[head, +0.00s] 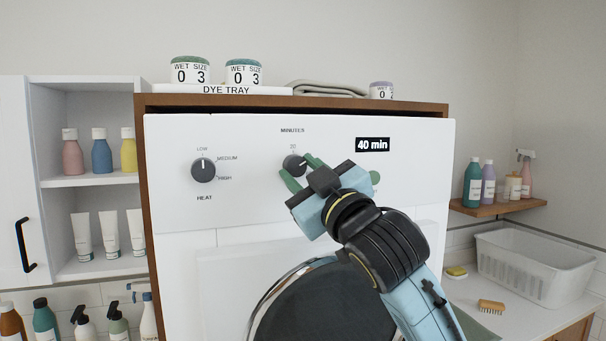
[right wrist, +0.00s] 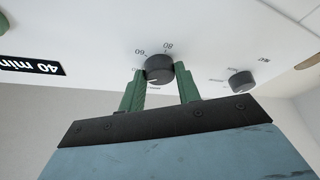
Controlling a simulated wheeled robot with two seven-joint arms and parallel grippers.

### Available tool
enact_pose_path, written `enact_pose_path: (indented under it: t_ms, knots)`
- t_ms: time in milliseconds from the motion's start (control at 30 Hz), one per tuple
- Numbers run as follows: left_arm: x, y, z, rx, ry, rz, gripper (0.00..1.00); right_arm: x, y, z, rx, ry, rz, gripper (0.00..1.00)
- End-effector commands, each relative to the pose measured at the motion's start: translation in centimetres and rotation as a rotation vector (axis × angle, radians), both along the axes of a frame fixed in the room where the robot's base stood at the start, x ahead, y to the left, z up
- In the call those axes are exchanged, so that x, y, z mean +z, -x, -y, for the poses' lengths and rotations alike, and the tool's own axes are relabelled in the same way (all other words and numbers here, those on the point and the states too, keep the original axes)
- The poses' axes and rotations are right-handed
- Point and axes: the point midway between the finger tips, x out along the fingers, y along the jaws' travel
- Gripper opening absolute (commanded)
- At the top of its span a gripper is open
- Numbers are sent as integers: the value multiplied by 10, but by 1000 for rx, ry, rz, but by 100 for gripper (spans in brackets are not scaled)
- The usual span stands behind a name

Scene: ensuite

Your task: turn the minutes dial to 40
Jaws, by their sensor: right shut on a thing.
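The minutes dial (head: 294,163) is a dark round knob on the white machine panel, under the word MINUTES. My right gripper (head: 300,173) has its green fingers on either side of this dial and is shut on it. In the right wrist view, the dial (right wrist: 158,68) sits between the fingertips of my right gripper (right wrist: 163,84), with marks 60 and 80 showing beside it. A small pale line shows on the dial, but its exact reading is unclear. A black display (head: 372,144) on the panel reads 40 min. My left gripper is out of view.
The heat dial (head: 203,169) is left of the minutes dial. A green round button (head: 375,177) is just right of my gripper. A round dark door (head: 305,310) lies below. Dye jars (head: 190,72) stand on top; a white basket (head: 535,265) sits at right.

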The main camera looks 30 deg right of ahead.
Motion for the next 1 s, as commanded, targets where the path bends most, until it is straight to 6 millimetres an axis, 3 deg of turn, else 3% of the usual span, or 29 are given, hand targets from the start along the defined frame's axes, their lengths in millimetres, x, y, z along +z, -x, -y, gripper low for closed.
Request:
enact_pose_path:
  t_ms: [333, 367, 533, 833, 1000]
  knots:
    - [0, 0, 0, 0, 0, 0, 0, 0, 0, 0, 0, -2, -2, 10]
    - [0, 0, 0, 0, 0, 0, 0, 0, 0, 0, 0, -2, -1, 34]
    - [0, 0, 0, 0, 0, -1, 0, 0, 0, 0, 0, -2, -1, 55]
    - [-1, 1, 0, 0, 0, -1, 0, -1, 1, 0, 0, -1, 0, 55]
    - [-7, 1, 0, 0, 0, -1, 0, -8, 18, -1, 1, -1, 1, 55]
